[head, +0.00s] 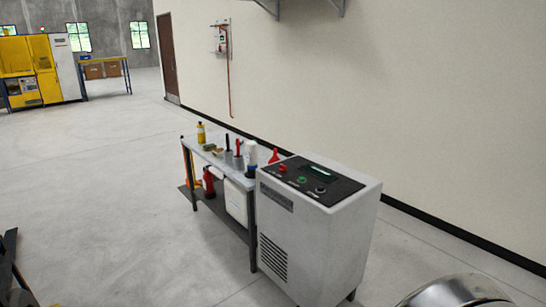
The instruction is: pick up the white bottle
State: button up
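A small white bottle (251,152) stands upright at the near right end of a narrow workbench (226,163), close to a white machine cabinet. The cabinet's corner is near its lower part. A larger white container (236,203) sits below the bench top; I cannot tell its exact kind. My gripper is not in view.
A yellow bottle (201,133), grey cups with tools (238,157) and a red funnel-like item (274,156) are on the bench. The white cabinet (318,230) with a black control panel blocks the bench's near end. Open concrete floor (110,200) lies left.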

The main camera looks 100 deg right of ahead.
aim_at(251, 155)
jog(key=z, duration=0.35)
jog(key=k, duration=0.5)
jog(key=z, duration=0.9)
jog(key=k, duration=0.75)
jog(key=z, duration=0.95)
jog(key=i, duration=1.15)
jog(key=z, duration=0.75)
